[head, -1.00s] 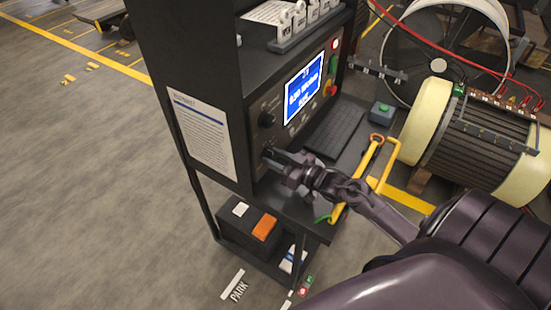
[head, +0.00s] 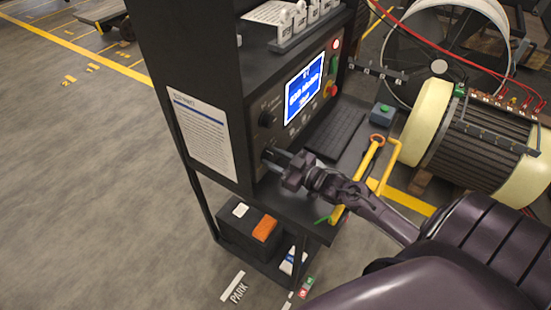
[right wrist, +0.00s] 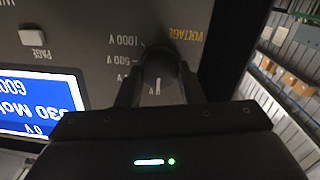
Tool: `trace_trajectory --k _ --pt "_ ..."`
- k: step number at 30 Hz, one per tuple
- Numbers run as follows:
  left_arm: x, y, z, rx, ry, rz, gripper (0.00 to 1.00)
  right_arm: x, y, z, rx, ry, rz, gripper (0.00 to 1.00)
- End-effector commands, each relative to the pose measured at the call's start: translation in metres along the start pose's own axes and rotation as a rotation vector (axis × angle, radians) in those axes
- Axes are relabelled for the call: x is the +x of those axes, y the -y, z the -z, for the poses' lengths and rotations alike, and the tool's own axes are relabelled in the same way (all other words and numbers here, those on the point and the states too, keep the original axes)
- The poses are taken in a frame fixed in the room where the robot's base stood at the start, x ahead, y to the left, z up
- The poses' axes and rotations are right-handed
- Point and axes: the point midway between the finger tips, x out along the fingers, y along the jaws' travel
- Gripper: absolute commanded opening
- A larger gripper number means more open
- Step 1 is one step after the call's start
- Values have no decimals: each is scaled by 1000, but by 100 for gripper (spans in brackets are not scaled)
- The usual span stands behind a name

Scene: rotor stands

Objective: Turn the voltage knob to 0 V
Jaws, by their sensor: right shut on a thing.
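The dark round voltage knob (right wrist: 160,68) is on the black panel in the right wrist view, with a white pointer mark on its lower part as pictured. Upside-down labels "VOLTAGE", "1000 V" and "500 V" stand beside it; a lower label is partly hidden by a finger. My right gripper (right wrist: 157,75) is shut on the knob, one finger on each side. In the head view my right gripper (head: 272,158) reaches the lower part of the tester panel and hides the knob. The lit blue screen (head: 304,84) also shows in the right wrist view, with "0 V" readable there. My left gripper is not in view.
Another dark knob (head: 267,119) is just above my gripper. A red emergency button (head: 331,90) and a keyboard (head: 335,132) are to the right. A yellow-handled tool (head: 366,170) lies on the shelf near my forearm. A motor rotor (head: 475,135) stands at right.

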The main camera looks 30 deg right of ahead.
Motion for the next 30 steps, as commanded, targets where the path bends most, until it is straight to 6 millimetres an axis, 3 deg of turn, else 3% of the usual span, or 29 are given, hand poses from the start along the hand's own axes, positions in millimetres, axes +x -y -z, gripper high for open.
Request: trace_trajectory --k 1,5,17,23,30 --pt "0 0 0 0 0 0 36 -1 1 -2 1 5 1 38" --pt "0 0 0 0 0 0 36 0 1 -1 1 3 1 55" --pt "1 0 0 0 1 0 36 0 -2 7 0 -1 0 56" --pt "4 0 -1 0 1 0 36 -2 -7 42 -3 -3 1 56" --pt "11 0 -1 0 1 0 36 -4 -17 101 -4 -2 2 56"
